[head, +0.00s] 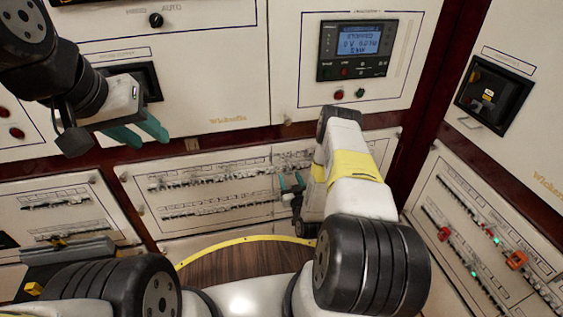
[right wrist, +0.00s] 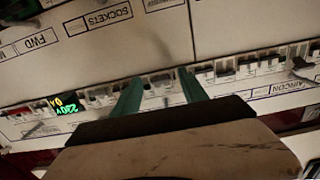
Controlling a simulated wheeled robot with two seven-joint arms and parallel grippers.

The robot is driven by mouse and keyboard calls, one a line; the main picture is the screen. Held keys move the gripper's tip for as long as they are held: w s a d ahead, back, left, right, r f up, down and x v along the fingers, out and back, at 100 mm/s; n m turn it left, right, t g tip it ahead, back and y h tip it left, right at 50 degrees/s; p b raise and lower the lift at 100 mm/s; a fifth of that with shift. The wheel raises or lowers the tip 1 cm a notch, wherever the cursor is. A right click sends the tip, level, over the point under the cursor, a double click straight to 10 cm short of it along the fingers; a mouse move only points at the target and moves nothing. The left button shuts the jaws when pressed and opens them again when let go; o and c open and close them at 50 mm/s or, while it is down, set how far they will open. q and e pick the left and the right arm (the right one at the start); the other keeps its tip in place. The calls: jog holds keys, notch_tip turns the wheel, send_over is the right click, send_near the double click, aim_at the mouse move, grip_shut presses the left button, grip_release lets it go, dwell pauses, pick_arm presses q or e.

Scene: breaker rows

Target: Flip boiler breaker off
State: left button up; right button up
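Rows of small breakers run along the lower middle panel (head: 150,177) in the head view. No boiler label is readable in either view, so I cannot tell which switch is the boiler breaker. In the right wrist view a breaker row (right wrist: 160,84) crosses the picture, with readable labels SOCKETS, FWD and AIRCON. My right gripper (head: 291,182) is at the right part of that panel. In the right wrist view its teal fingers (right wrist: 160,90) are apart, with breakers showing between them; contact is unclear. My left gripper (head: 143,131) hangs before the upper left panel, fingers apart and empty.
A blue-lit meter (head: 360,42) sits on the panel above. A right-hand panel (head: 455,215) carries more breakers, with red-orange parts and green lights. A small green display (right wrist: 65,105) sits in the row left of my right fingers. My right arm hides part of the middle panel.

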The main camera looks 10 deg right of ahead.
jog(key=s, duration=0.7)
jog(key=shift+s+d+r, duration=0.15)
jog(key=shift+s+r, duration=0.05)
jog(key=shift+s, duration=0.2)
